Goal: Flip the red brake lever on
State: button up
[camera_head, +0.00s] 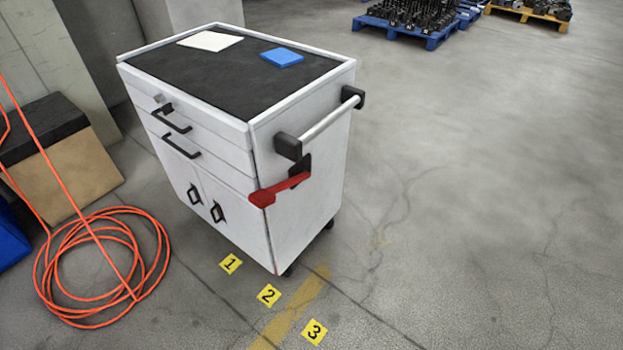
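The red brake lever (279,189) is on the right side panel of a white tool cart (292,232), below the push handle. It runs from a black mount (300,166) toward the cart's front corner and slopes slightly down to a wider red end at the left. Nothing touches it. My gripper is not in view.
The cart's push handle (330,119) sits just above the lever. Floor markers 1 (231,264), 2 (269,295) and 3 (315,331) lie in front. A coiled orange hose (92,322) lies at left. The floor at right is clear.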

aim_at(263, 197)
jog(key=i+j, duration=0.15)
jog(key=j, duration=0.2)
jog(key=i+j, duration=0.15)
jog(key=j, duration=0.2)
jog(key=i+j, duration=0.1)
jog(key=j, duration=0.2)
jog(key=i+j, duration=0.15)
jog(key=j, duration=0.2)
jog(key=i+j, duration=0.15)
jog(key=j, duration=0.2)
